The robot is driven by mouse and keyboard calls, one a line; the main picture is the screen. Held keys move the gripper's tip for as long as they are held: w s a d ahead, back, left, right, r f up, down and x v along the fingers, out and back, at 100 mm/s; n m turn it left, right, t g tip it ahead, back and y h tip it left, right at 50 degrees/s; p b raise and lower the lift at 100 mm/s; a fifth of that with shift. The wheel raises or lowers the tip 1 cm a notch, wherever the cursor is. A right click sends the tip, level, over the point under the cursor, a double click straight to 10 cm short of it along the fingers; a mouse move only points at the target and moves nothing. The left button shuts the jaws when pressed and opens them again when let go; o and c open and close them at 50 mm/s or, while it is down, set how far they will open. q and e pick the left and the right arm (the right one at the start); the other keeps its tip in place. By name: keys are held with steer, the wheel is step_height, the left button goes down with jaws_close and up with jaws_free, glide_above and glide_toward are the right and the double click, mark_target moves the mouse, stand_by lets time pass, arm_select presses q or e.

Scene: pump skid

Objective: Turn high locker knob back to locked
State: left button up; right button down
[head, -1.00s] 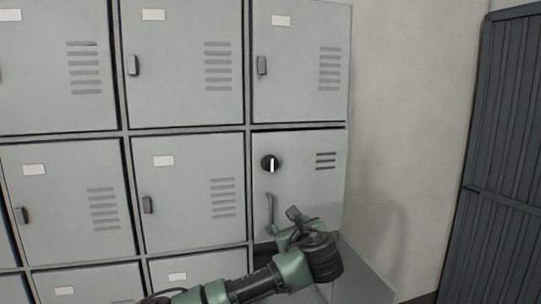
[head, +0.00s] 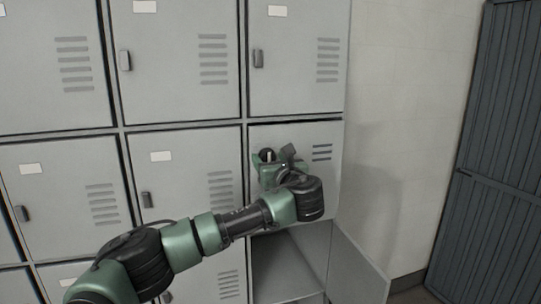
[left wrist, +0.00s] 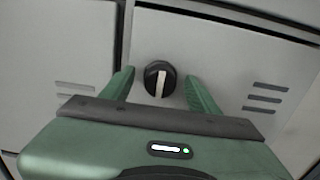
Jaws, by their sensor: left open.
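The knob (head: 267,155) is round and black with a white bar, on the grey locker door (head: 322,185) with three vent slots. The gripper partly covers it in the head view. In the left wrist view the knob (left wrist: 160,79) shows whole, its white bar close to upright. My left gripper (head: 277,161) is in front of this door. Its two green fingers (left wrist: 158,84) are open, one on each side of the knob in the picture. I see no contact with the knob. The door's handle, below the knob, is hidden behind my gripper. My right gripper is out of view.
Below this door is an open compartment (head: 288,262), its door (head: 358,268) swung out to the right. Other shut lockers (head: 185,65) stand left and above. A pale wall (head: 400,110) and a dark slatted panel (head: 500,150) are at the right.

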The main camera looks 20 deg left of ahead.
arm_select(q)
jaws_close()
